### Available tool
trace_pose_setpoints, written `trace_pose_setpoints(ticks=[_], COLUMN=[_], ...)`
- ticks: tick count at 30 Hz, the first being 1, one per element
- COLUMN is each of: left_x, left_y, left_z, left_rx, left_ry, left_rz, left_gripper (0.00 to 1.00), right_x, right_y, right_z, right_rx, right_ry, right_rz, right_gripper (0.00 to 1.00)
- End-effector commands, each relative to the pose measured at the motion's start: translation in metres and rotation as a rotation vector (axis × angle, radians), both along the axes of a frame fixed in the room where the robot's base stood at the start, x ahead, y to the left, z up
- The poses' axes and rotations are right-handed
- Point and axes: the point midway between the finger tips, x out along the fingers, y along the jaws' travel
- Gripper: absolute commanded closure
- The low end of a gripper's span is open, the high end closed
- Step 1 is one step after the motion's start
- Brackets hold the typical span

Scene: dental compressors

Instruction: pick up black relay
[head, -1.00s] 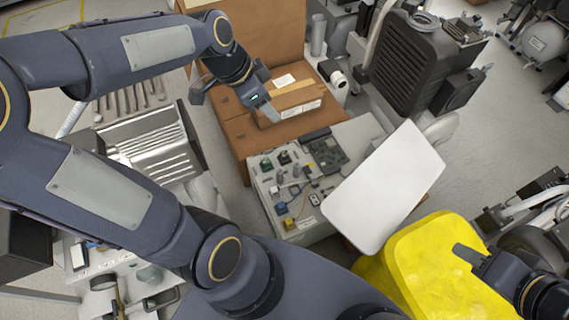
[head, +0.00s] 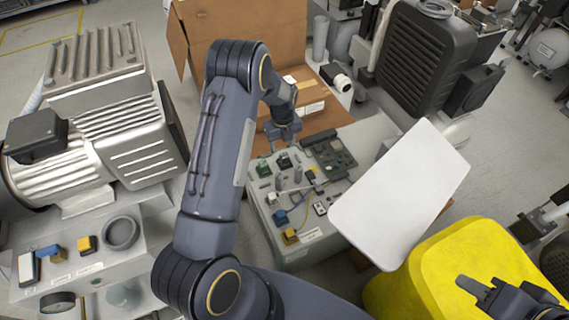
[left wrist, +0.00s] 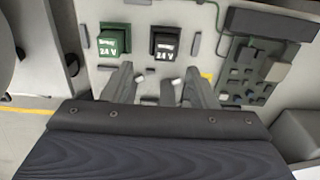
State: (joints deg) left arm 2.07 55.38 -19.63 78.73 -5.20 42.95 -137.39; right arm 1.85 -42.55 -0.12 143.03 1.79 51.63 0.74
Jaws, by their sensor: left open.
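The black relay (head: 284,161) stands on the open control panel in the head view. In the left wrist view the black relay (left wrist: 164,42) is just ahead of the fingertips, slightly right of the middle between them. My left gripper (head: 283,138) is open and empty, at the panel's far edge near the relay. In the left wrist view its two fingers (left wrist: 158,75) are spread, with the panel showing between them. My right gripper (head: 484,289) is at the lower right over the yellow object, and its jaw opening is unclear.
A green relay (head: 263,168) sits left of the black one; the left wrist view also shows it (left wrist: 113,39). Blue (head: 280,217) and yellow (head: 290,236) parts and a circuit board (head: 330,153) share the panel. A white tilted plate (head: 400,195) rises at right. A cardboard box (head: 245,40) stands behind.

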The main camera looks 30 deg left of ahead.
Motion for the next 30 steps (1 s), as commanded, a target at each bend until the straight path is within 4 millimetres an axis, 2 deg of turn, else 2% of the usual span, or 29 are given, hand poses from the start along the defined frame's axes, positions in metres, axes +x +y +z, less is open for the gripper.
trace_pose_setpoints(ticks=[15, 24, 26, 30], left_x=[0.007, 0.007, 0.007, 0.007], left_y=[-0.003, -0.003, -0.003, -0.003], left_z=[-0.068, -0.072, -0.072, -0.072], left_rx=[0.000, -0.001, -0.001, -0.001], left_ry=[0.003, 0.001, 0.001, 0.001], left_rz=[0.003, 0.004, 0.004, 0.004], left_gripper=[0.47, 0.47, 0.53, 0.71], right_x=[0.000, 0.000, 0.000, 0.000], right_y=[0.000, 0.000, 0.000, 0.000], right_z=[-0.026, -0.026, -0.026, -0.026], right_rx=[0.000, 0.000, 0.000, 0.000], right_ry=[0.000, 0.000, 0.000, 0.000], right_rz=[0.000, 0.000, 0.000, 0.000], right_gripper=[0.64, 0.64, 0.64, 0.64])
